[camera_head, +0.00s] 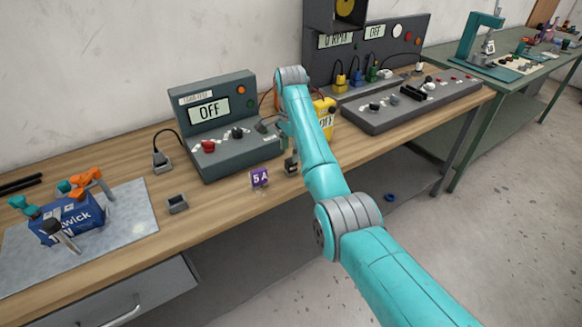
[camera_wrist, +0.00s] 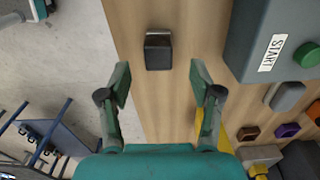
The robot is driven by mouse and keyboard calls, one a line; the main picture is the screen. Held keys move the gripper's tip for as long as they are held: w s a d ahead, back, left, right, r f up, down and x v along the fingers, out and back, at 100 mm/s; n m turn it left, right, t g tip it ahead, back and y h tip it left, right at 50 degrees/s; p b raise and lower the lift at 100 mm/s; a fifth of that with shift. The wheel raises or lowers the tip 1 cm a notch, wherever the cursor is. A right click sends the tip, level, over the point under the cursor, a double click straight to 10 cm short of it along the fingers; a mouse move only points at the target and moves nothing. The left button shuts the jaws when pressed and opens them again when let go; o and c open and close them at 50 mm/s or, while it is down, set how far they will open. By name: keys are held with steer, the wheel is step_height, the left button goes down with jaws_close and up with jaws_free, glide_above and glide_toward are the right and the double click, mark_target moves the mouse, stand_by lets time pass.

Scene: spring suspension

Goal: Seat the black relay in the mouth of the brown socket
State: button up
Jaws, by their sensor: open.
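The black relay (camera_wrist: 158,52) is a small dark block standing on the wooden bench near its front edge. It also shows in the head view (camera_head: 291,166), just below my gripper and left of my arm. In the wrist view, my gripper (camera_wrist: 160,83) is open and empty. The relay lies beyond the fingertips, roughly centred between them, with no contact visible. A small brown block, seemingly the brown socket (camera_wrist: 249,133), is right of the right finger in the wrist view. Its mouth is too small to make out, and my arm hides that area in the head view.
A grey console with a green START button (camera_wrist: 307,55) stands right of the relay in the wrist view. A purple block (camera_wrist: 288,130) is near the brown one. In the head view, a purple 5A piece (camera_head: 260,178) and a grey socket (camera_head: 178,204) stand left on clear bench.

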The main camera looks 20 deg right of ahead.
mark_target(291, 160)
step_height(291, 160, down, 5)
steer(key=shift+s, duration=0.1)
jaws_close()
stand_by(0.3)
